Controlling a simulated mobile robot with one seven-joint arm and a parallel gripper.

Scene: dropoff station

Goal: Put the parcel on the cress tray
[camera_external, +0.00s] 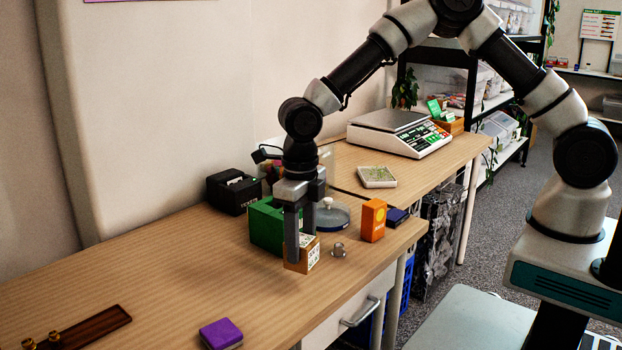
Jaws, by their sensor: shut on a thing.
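The parcel (303,258) is a small brown box with a white printed label. It is at or just above the wooden table, near its front edge; I cannot tell whether it touches the wood. My gripper (299,240) points down and is shut on the parcel, its fingers hiding part of the box.
A green box (266,226) stands just left of the parcel. A scale (399,133) is behind the tray. The table's left middle is clear.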

